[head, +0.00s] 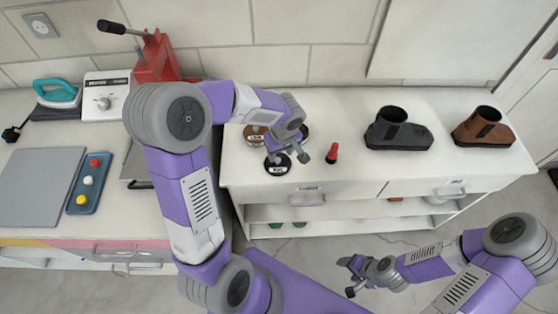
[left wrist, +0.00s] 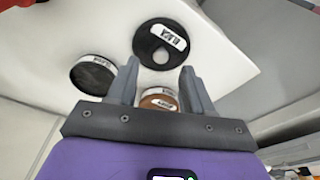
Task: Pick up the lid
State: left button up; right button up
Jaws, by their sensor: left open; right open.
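A round black lid (head: 277,168) with a white label lies flat near the front edge of the white counter. It also shows in the left wrist view (left wrist: 150,48), beyond my fingertips, with a pale round spot on top. My left gripper (head: 287,157) is open and empty above the counter close to the lid, apart from it as far as I can tell. In the left wrist view, a brown tin (left wrist: 158,101) shows between the fingers and a dark tin (left wrist: 94,77) left of them. My right gripper (head: 350,276) is open and empty, in front of the counter.
A red bottle-like object (head: 332,153) stands right of the lid. A dark boot (head: 397,132) and a brown boot (head: 482,130) stand further right. The left counter holds an iron (head: 57,94), a grey board (head: 35,188) and a button panel (head: 88,182). Counter between red object and dark boot is clear.

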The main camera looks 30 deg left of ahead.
aim_at(278, 159)
pick_arm(q)
jog(key=f, duration=0.3)
jog(key=a+f+b, duration=0.1)
jog(key=f, duration=0.1)
jog(key=shift+w+a, duration=0.1)
jog(key=shift+w, duration=0.2)
grip_shut()
